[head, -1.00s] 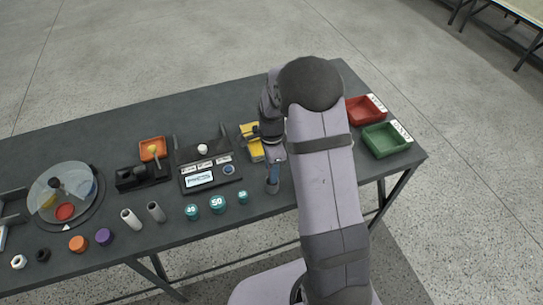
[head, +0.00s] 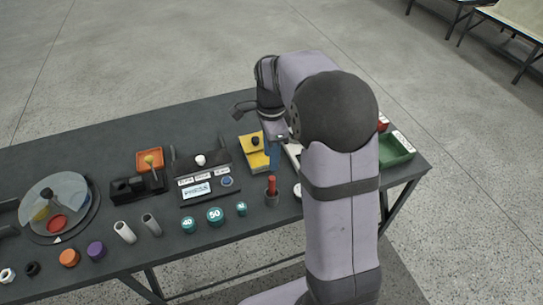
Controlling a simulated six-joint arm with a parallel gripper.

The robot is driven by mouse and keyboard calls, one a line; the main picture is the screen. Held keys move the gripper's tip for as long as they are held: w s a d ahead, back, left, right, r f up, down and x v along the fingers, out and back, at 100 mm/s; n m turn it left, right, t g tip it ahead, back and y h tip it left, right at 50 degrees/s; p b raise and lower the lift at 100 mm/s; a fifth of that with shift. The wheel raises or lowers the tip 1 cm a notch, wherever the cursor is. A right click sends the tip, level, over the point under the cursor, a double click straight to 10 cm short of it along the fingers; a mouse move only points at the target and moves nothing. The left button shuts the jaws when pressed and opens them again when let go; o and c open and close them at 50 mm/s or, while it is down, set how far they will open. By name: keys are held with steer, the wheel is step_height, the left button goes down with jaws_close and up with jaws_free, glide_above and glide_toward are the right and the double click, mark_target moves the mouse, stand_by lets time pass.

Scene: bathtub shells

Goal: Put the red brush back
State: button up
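The red brush (head: 272,184) stands upright in a small dark grey cup (head: 272,200) near the front edge of the table. Only its red upper part shows above the cup rim. My gripper (head: 274,158) is behind the cup in the picture, beside the yellow block, and apart from the brush. A blue part of it shows below my wrist. My arm hides much of it, and its fingertips are too small to tell open from shut.
A yellow block (head: 254,157) with a black knob is close left of my gripper. A green tray (head: 397,149) is at the right end, with a red tray partly hidden by my arm. Teal weights (head: 215,216), a panel (head: 197,192) and an orange tray (head: 149,159) lie left.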

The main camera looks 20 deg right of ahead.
steer(key=s+a+f+n, duration=0.2)
steer(key=s+n, duration=0.7)
steer(key=s, duration=0.1)
steer(key=s+a+f+n, duration=0.2)
steer(key=s+f+n, duration=0.1)
steer(key=s+n, duration=0.7)
steer(key=shift+a, duration=0.4)
steer(key=shift+o, duration=0.5)
